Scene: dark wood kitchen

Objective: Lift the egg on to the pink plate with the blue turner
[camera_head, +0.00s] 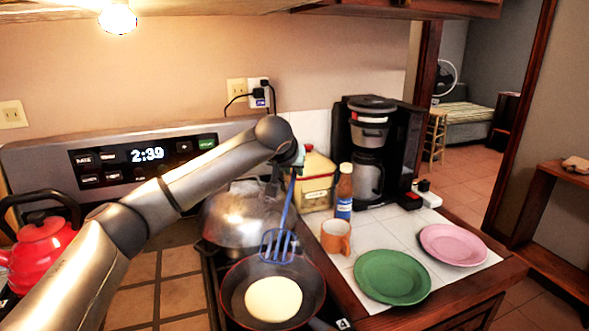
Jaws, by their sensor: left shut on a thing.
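My left gripper (287,170) is shut on the handle of the blue turner (279,243). The turner hangs head down, its slotted head over the back part of the dark frying pan (232,296). I cannot tell whether the head touches the pan. The egg (273,299), a pale round flat disc, lies in the pan just in front of the turner head. The pink plate (453,244) lies empty on the white tiled counter at the right. My right gripper is not in view.
A green plate (392,276) and an orange mug (336,236) stand between pan and pink plate. A sauce bottle (344,192), a tin and a black coffee maker (372,150) stand behind. A domed metal lid (240,216) is behind the pan; a red kettle (40,250) is left.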

